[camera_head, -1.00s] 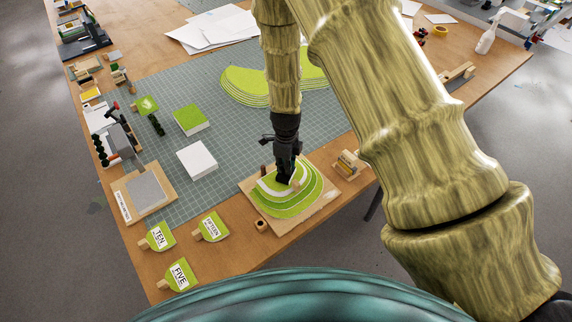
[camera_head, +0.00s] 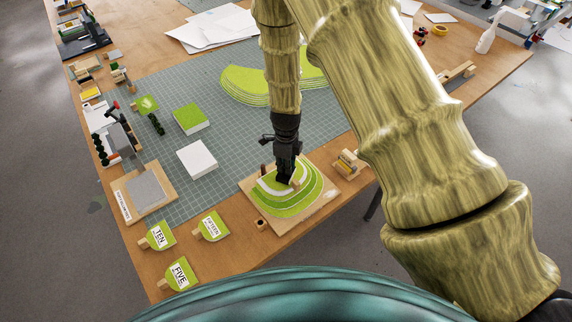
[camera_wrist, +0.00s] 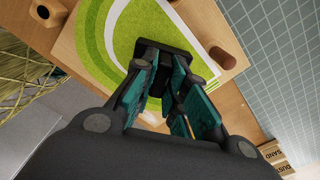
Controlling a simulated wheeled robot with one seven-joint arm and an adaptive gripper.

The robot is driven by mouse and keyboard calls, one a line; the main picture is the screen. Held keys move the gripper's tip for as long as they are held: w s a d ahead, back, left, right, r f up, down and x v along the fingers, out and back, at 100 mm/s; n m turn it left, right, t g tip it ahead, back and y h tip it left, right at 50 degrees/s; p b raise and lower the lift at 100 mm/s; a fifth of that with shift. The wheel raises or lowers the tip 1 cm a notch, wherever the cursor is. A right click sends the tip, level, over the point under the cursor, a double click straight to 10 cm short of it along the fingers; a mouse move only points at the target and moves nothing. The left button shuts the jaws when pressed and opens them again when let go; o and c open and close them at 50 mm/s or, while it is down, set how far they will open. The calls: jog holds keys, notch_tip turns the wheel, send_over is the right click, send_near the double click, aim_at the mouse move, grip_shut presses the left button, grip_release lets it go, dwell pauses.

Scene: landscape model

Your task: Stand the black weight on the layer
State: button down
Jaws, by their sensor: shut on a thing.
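My gripper (camera_head: 286,164) points down over the green stepped layer model (camera_head: 284,210) on its wooden board. It is shut on the black weight (camera_head: 284,180), whose dark shape is hard to separate from the black fingers. In the wrist view the black weight (camera_wrist: 166,46) shows as a dark block at the ends of the teal finger pads of my gripper (camera_wrist: 165,78). Green and white bands of the layer (camera_wrist: 125,28) lie beneath and around it. I cannot tell whether the weight touches the layer, as its underside is hidden.
A wooden peg (camera_wrist: 222,57) stands close beside the gripper. A small wooden block with a hole (camera_head: 261,223) lies left of the board, and a wooden holder (camera_head: 348,164) lies right.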

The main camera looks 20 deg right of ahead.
jog(key=c, duration=1.4)
grip_release()
jog(key=shift+o, duration=0.2)
jog(key=shift+r, duration=0.1)
jog(key=shift+r+p, duration=2.45)
jog(key=shift+r, duration=0.95)
